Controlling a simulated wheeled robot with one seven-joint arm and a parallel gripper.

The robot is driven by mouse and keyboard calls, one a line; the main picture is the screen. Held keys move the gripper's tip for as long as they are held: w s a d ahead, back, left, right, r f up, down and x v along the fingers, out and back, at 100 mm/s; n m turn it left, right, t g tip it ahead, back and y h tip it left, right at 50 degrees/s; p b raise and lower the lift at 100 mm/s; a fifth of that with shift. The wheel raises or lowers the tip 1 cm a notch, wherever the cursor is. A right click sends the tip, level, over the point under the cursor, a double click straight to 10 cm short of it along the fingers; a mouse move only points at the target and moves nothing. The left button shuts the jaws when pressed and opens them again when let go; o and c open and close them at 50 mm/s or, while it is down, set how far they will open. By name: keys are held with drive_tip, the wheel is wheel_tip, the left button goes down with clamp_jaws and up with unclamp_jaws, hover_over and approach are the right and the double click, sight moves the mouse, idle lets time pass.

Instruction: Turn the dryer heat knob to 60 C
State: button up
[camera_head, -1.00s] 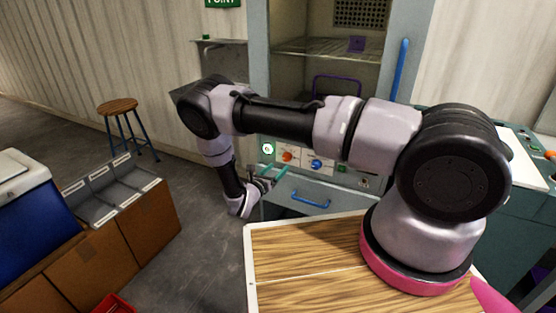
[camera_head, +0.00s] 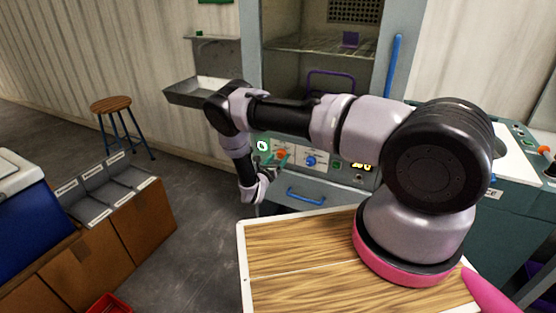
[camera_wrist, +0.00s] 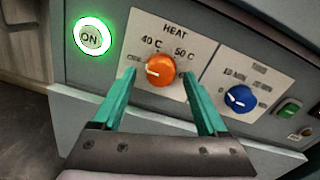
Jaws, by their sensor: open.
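The orange heat knob (camera_wrist: 157,70) is on the dryer's front panel under the word HEAT. Its white mark points to the left, near the partly covered OFF label; 40 C and 50 C are readable above it. The label to its right is partly hidden by a finger. My gripper (camera_wrist: 158,76) is open, its teal fingers on either side of the knob in the wrist view. I cannot tell whether they touch it. In the head view the knob (camera_head: 281,154) is beside my gripper (camera_head: 272,163).
A blue timer knob (camera_wrist: 240,98) and a green button (camera_wrist: 289,108) are to the right. A green-lit ON button (camera_wrist: 92,36) is to the left. A blue drawer handle (camera_head: 306,197) is below. A wooden-topped surface (camera_head: 300,250) is nearer me.

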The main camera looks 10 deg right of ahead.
clamp_jaws()
